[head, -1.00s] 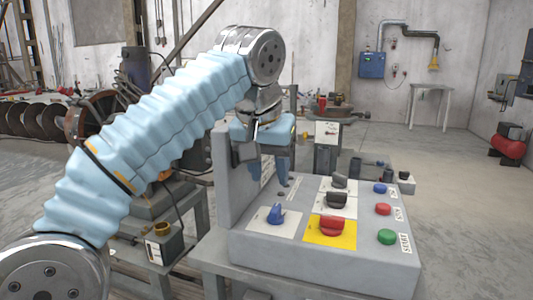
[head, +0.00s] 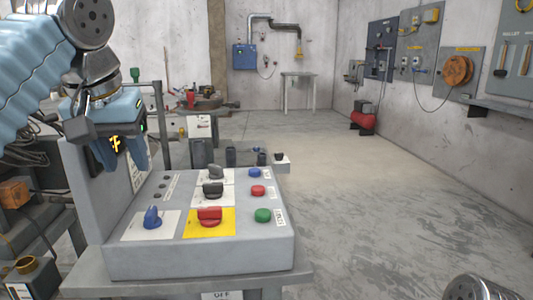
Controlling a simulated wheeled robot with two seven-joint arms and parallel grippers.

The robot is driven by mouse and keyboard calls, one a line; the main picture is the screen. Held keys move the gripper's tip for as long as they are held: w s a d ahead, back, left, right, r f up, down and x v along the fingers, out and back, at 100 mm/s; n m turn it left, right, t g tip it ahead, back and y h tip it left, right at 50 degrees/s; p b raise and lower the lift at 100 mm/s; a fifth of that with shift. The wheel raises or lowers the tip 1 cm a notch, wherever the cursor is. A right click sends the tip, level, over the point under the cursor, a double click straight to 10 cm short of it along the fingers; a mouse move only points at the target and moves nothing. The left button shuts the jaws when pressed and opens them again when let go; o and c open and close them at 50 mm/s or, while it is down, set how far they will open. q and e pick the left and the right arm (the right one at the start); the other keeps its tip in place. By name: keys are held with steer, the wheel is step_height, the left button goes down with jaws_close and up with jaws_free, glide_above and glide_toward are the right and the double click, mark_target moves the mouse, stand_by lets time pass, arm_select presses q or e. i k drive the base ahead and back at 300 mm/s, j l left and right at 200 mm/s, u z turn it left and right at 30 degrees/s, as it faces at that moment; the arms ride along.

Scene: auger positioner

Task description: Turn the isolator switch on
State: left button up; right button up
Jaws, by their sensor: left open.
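A red rotary switch (head: 210,216) sits on a yellow plate (head: 192,229) at the front middle of the grey control panel (head: 200,262). It looks like the isolator switch, but no readable label confirms this. My left gripper (head: 121,160) is open and empty, pointing down by the panel's raised back-left part. It is up and left of the red switch and apart from it. My right gripper is not in view.
A blue knob (head: 152,218) is left of the red switch; a black knob (head: 213,190) and a grey knob (head: 215,172) are behind it. Blue (head: 254,173), red (head: 258,190) and green (head: 262,215) buttons line the right. The floor to the right is clear.

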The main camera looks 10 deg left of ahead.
mark_target(209, 217)
steer(key=k, duration=1)
